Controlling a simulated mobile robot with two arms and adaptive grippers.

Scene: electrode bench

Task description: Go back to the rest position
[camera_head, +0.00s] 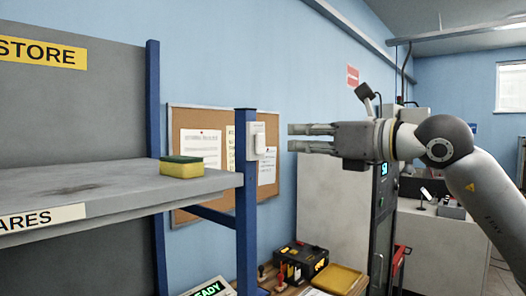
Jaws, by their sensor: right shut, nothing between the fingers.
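My right gripper (292,138) reaches in from the right, level, with its fingers pointing left. It is shut and holds nothing. Its tips are in mid-air, a little right of the blue shelf post in the picture. My left gripper is not in view.
A grey shelf (110,187) with blue posts (246,205) fills the left. A yellow and green sponge (181,167) lies near its right end. Below are a black toolbox (301,264) and a yellow tray (337,279). A dark cabinet (382,225) stands beneath my right arm.

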